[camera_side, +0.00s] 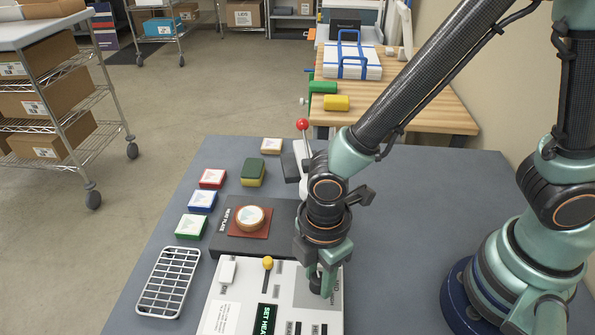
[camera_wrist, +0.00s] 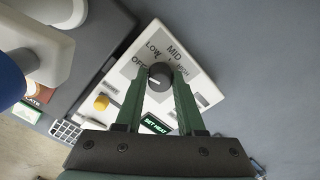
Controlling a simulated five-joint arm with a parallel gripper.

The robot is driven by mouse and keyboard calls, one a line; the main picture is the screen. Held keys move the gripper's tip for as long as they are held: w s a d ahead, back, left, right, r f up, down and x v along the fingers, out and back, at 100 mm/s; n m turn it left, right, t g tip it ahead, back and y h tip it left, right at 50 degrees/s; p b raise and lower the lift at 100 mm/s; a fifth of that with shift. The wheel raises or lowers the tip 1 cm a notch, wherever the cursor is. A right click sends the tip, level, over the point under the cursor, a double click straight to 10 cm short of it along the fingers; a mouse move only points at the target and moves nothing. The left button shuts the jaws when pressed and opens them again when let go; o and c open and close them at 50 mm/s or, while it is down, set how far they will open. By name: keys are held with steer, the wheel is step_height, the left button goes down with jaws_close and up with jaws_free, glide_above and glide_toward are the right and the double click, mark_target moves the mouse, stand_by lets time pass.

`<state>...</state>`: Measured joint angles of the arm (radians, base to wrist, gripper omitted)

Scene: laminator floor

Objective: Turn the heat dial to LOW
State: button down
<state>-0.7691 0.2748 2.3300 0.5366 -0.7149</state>
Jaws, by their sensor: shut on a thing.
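The heat dial (camera_wrist: 160,76) is a round dark knob on the white control panel (camera_wrist: 205,88). OFF, LOW, MID and HIGH are printed in an arc around it. I cannot tell for certain which label its pointer faces. My gripper (camera_wrist: 161,80) is shut on the dial, with a green finger on each side of it. In the side view my gripper (camera_side: 322,284) reaches down onto the right part of the panel (camera_side: 230,297) and mostly hides the dial. A green-lit SET HEAT display (camera_side: 266,318) is on the panel.
A yellow-knobbed lever (camera_side: 267,263) and a white switch (camera_side: 227,272) stand left of my gripper. Behind are a dark plate with a round piece (camera_side: 250,218) and a red-balled lever (camera_side: 302,125). A wire rack (camera_side: 168,282) lies left. The mat is clear at right.

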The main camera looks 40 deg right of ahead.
mark_target(319, 278)
steer(key=m, duration=0.5)
steer(key=shift+m, duration=1.8)
steer(key=c, duration=0.5)
jaws_free()
step_height(319, 278, up, 12)
steer(key=shift+r, duration=0.1)
